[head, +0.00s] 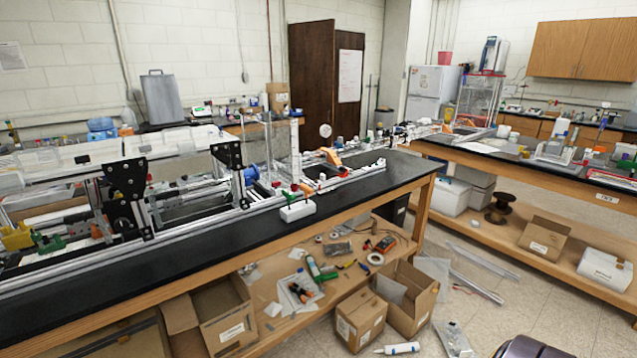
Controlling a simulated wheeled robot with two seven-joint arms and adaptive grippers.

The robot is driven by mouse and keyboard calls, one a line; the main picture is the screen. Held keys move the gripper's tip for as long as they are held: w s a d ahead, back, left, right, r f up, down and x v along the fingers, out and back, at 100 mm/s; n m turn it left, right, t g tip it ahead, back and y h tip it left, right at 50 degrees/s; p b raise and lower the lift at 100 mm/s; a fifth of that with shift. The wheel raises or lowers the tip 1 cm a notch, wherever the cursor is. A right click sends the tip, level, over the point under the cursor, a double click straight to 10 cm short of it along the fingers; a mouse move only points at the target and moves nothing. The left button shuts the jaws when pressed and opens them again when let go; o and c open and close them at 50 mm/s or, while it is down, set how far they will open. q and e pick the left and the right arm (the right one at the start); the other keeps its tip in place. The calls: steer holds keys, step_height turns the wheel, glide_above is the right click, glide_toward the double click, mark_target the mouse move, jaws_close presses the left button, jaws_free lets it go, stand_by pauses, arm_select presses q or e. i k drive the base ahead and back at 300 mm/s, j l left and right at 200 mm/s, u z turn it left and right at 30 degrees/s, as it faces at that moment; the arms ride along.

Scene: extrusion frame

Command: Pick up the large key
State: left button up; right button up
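I cannot make out a large key in the head view; it may be hidden or too small to tell. A long aluminium extrusion frame (190,227) with black brackets lies along the black-topped workbench (400,178) at the left. Neither of my grippers shows in this view.
A white box with coloured knobs (297,211) sits near the bench's front edge. The lower shelf (262,318) holds tools, tape and cardboard boxes. A second bench (500,160) runs along the right. Floor between the benches is partly clear.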

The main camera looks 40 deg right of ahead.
mark_target(308, 190)
steer(key=i+l+z, duration=0.65)
steer(key=l, duration=0.15)
steer(key=i+l+z, duration=0.2)
steer(key=z, duration=0.15)
steer(key=l, duration=0.1)
